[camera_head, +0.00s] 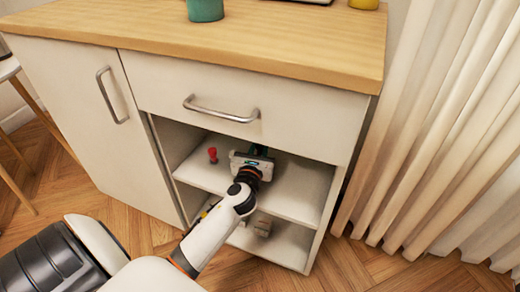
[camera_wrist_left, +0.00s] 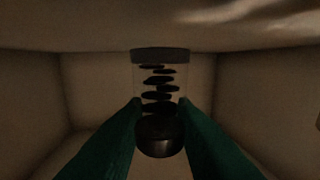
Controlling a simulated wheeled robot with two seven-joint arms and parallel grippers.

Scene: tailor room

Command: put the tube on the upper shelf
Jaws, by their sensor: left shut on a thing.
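The tube (camera_wrist_left: 158,88) is a clear cylinder with several dark discs inside, a grey cap and a dark base. It stands upright in the left wrist view between the green fingers of my left gripper (camera_wrist_left: 160,112), which is shut on it. In the head view my left gripper (camera_head: 258,152) reaches into the open upper compartment, above the upper shelf (camera_head: 300,190). The tube is hidden there behind the gripper and wrist. I cannot tell whether its base touches the shelf. My right gripper is not in view.
A small red object (camera_head: 212,154) is on the upper shelf, left of the gripper. A small object (camera_head: 262,228) is on the lower shelf (camera_head: 285,247). The drawer (camera_head: 240,100) is above the opening. A green cup (camera_head: 205,10) is on the countertop (camera_head: 290,40). Shelf space right of the gripper is clear.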

